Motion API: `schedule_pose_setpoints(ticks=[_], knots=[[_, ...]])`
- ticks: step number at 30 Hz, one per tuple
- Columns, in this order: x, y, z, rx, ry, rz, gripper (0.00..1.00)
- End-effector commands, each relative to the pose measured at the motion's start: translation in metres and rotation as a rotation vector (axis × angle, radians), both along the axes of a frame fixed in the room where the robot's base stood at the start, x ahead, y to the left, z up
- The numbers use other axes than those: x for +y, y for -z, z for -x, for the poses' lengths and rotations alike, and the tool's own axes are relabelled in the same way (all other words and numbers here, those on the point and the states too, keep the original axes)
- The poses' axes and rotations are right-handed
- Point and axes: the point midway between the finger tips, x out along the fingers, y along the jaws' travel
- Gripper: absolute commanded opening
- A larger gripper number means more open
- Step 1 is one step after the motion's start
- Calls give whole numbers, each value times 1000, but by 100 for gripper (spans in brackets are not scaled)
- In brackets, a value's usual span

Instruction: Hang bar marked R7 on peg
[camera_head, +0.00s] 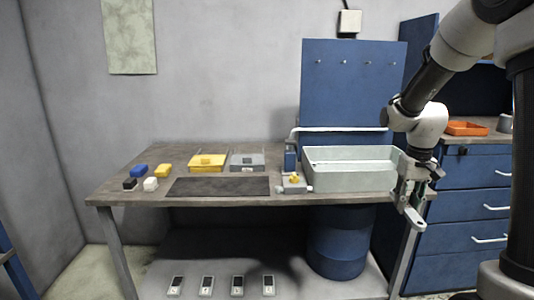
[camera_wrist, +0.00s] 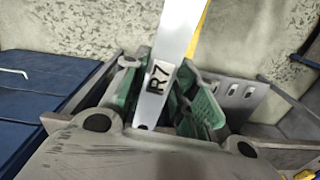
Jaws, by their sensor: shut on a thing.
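My gripper (camera_head: 411,192) hangs pointing down at the front right corner of the workbench, beside the pale bin. In the wrist view, its green-padded fingers (camera_wrist: 162,98) are shut on a flat, light metal bar marked R7 (camera_wrist: 176,48). The bar runs up out of the top of that view, and the black R7 mark shows beside the fingers. In the head view, the bar's rounded end (camera_head: 414,219) shows below the fingers. A blue upright board (camera_head: 350,95) stands behind the bench with several small pegs (camera_head: 344,62) in a row near its top, with nothing on them.
The pale bin (camera_head: 350,182) stands on the bench (camera_head: 130,186) left of my gripper. Yellow and grey trays, a dark mat (camera_head: 218,187) and small blocks lie further left. A blue drum (camera_head: 337,245) is underneath. A blue drawer cabinet (camera_head: 470,215) stands right.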

Motion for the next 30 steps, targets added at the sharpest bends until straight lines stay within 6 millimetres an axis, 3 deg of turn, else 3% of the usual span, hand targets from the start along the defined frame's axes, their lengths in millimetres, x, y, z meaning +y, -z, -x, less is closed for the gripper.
schedule_pose_setpoints(ticks=[8,15,21,30], knots=[[21,37,-39,5,34,0,0],[59,96,-61,7,4,0,0],[89,143,-55,4,-59,1,0],[100,154,-51,1,-85,0,0]])
